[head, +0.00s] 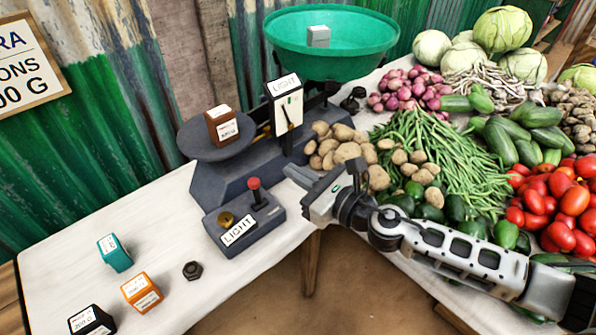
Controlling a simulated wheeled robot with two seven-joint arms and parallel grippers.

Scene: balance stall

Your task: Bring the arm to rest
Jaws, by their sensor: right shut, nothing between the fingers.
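My right arm comes in from the right, and its gripper (297,177) is shut and empty. The fingers point left, appearing just above and right of the control box (262,239); I cannot tell whether they touch anything. The box has a red-knobbed lever (255,188), a brass knob (226,218) and a "LIGHT" label. Behind it is the dark grey balance (222,185). Its left plate (190,139) bears a brown weight (221,125); its green bowl (345,62) holds a grey block (318,36). The upright dial (286,105) reads "LIGHT". My left gripper is not in view.
A teal weight (114,254), orange weight (141,292), black weight (91,321) and dark hex nut (192,270) stand on the white table (60,262) at front left. Potatoes (345,150), green beans (440,155) and tomatoes (570,200) crowd the right. An open gap lies in front.

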